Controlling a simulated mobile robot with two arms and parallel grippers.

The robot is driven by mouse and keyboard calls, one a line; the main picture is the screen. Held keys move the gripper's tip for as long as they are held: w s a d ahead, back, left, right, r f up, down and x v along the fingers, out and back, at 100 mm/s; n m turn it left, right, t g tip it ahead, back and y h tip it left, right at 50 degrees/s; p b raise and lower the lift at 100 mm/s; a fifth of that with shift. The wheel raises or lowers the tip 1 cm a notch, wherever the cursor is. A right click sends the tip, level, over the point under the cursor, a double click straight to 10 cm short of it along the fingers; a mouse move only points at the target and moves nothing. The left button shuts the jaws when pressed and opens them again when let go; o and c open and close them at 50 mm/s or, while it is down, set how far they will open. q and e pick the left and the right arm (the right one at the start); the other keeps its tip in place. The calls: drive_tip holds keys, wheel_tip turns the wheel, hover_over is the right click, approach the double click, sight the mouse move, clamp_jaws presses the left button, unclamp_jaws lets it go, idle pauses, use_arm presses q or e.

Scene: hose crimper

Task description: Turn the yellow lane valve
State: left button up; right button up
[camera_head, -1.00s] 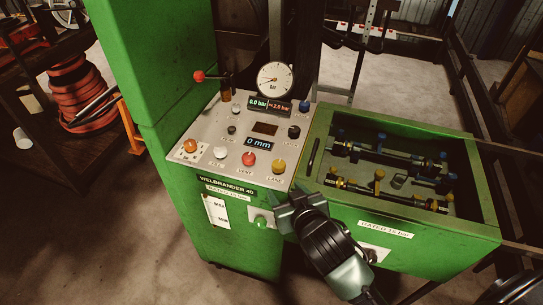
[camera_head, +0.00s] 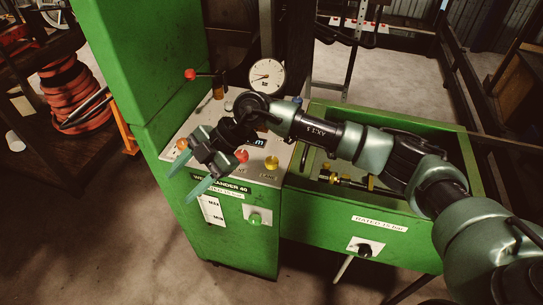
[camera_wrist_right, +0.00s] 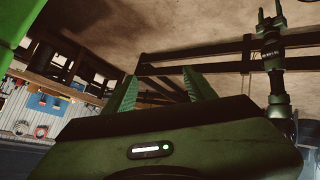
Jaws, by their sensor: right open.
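The yellow lane valve (camera_head: 271,162) is a yellow knob at the front right of the sloping control panel, above a partly covered label. My right gripper (camera_head: 180,188) is open and empty over the panel's front left edge, its fingers pointing left and down. It is left of the yellow knob and apart from it. My right forearm crosses above the panel and hides part of it. In the right wrist view the parted fingers (camera_wrist_right: 160,88) have nothing between them, and the yellow knob does not show. A pronged arm end (camera_wrist_right: 270,20) there looks like my left gripper, too unclear to judge.
A red knob (camera_head: 241,156) sits just left of the yellow one, and an orange one (camera_head: 182,144) near my right fingers. The green tray (camera_head: 310,195) with fittings lies right, under my arm.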

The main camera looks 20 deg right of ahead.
drive_tip(key=w+d+f+m+h, duration=0.1)
drive_tip(key=w+d+h, duration=0.2)
drive_tip(key=d, duration=0.4)
drive_tip(key=w+d+f+m+h, duration=0.1)
drive_tip(key=w+d+m+h, duration=0.15)
drive_tip(key=d, duration=0.45)
wheel_tip(320, 180, up, 2)
drive_tip(key=m+h, duration=0.1)
drive_tip(key=h, duration=0.3)
hover_over(272, 160)
drive_tip(key=shift+r+t, duration=0.2)
drive_tip(key=shift+t, duration=0.2)
drive_tip(key=shift+d+f+h, duration=0.15)
drive_tip(key=shift+f+h, duration=0.1)
drive_tip(key=shift+f, duration=0.1)
wheel_tip(272, 160, down, 6)
drive_tip(key=shift+r+p, duration=0.1)
drive_tip(key=shift+p, duration=1.1)
drive_tip(key=shift+f, duration=0.6)
clamp_jaws()
